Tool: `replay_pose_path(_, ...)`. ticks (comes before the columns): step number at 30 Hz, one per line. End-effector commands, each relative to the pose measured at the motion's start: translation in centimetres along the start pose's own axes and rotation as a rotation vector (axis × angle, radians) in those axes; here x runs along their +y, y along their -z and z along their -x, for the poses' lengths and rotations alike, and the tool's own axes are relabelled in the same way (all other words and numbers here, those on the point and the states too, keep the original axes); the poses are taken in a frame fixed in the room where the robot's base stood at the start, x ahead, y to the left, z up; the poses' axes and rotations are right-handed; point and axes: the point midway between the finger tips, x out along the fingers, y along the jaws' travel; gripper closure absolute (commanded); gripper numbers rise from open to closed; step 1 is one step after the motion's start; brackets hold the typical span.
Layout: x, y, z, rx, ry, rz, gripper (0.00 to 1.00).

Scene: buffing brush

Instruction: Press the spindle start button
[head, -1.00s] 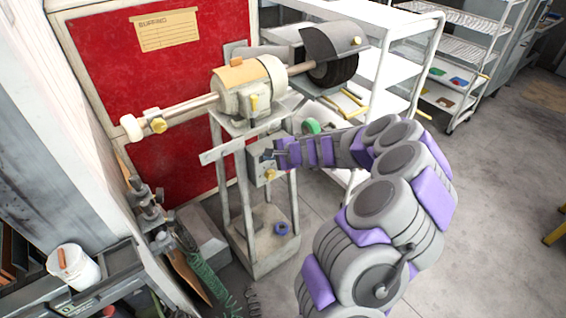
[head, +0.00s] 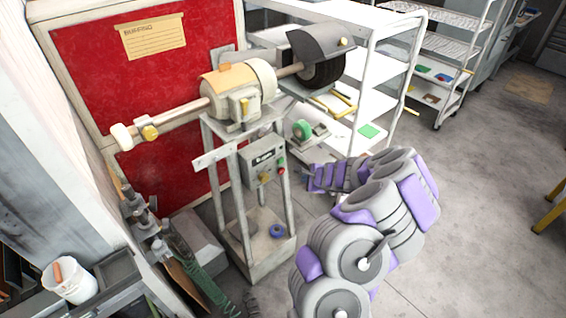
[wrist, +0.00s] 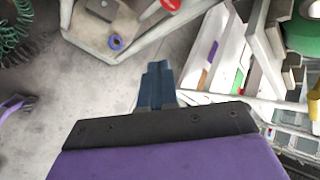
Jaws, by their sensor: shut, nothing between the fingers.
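The grey control box (head: 262,163) is mounted on the buffing machine's stand, below the motor. A small green button (head: 281,158) and a red button (head: 282,170) sit near its right edge, with a yellow knob (head: 265,178) lower on its front. No readable label marks the start button. My gripper (head: 307,181) is to the right of the box, apart from it and slightly below the buttons. In the wrist view its dark fingers (wrist: 156,82) are shut and empty. A red part (wrist: 170,4) shows at that view's top edge; the green button is not clearly seen there.
The buffing motor (head: 238,88) is above the box. The stand's base (head: 262,262) holds a blue ring (head: 277,231). Bare floor (head: 450,200) lies to the right.

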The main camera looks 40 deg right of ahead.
Motion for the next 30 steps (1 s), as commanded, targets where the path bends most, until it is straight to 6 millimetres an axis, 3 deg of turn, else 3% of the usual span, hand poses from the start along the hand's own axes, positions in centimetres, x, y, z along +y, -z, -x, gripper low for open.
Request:
replay_pose_path(5, -0.2, -0.8, -0.5, 0.001, 0.000, 0.005, 1.00)
replay_pose_path(21, -3.8, -3.8, -5.0, -0.001, -0.001, 0.003, 1.00)
replay_pose_path(30, -4.4, -4.8, -5.9, -0.001, 0.002, 0.003, 1.00)
